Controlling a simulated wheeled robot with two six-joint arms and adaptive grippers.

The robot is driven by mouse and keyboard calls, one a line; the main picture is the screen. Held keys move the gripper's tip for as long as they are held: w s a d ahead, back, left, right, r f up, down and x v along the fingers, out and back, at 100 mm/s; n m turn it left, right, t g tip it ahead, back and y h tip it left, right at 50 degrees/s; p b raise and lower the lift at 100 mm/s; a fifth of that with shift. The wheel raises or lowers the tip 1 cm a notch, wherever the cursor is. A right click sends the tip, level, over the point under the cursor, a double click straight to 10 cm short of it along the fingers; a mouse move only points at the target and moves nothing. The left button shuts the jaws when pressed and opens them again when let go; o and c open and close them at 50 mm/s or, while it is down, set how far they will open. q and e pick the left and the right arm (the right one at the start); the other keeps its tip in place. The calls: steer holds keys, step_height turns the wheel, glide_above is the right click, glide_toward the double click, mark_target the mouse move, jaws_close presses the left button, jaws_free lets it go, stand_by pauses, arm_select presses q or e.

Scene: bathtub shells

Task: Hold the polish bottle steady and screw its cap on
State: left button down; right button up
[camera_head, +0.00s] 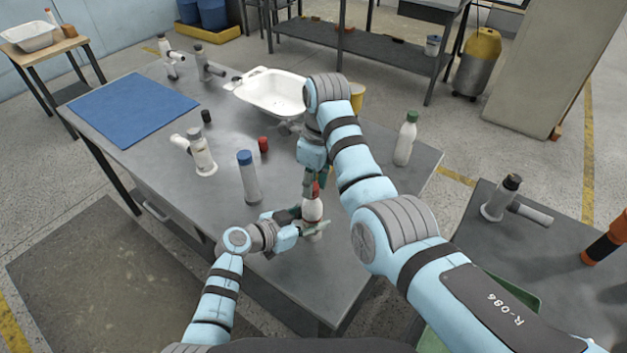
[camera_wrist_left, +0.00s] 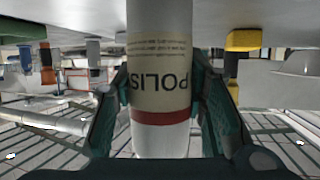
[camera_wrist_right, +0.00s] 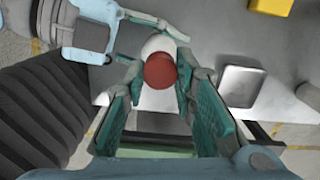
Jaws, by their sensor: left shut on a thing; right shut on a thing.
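The white polish bottle (camera_head: 312,209) stands upright near the front edge of the grey table. My left gripper (camera_head: 308,224) is shut around its body; the left wrist view shows the bottle's label (camera_wrist_left: 160,75) with "POLIS" and a red band between the two fingers. My right gripper (camera_head: 313,183) reaches down from above and is shut on the red cap (camera_wrist_right: 160,70). The cap sits in line over the bottle's top; the fingers partly hide it in the head view. I cannot tell how far it is threaded.
A blue-capped bottle (camera_head: 249,177) stands left of the polish bottle, with a loose red cap (camera_head: 263,144) and a black cap (camera_head: 206,116) behind. A green-capped bottle (camera_head: 406,138) stands at right. A white basin (camera_head: 262,84) and blue mat (camera_head: 133,108) lie farther back.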

steer(key=shift+m, duration=1.1)
steer(key=o, duration=0.7)
steer(key=shift+w+d, duration=0.1)
steer(key=shift+r, duration=2.25)
steer(key=shift+c, duration=0.2)
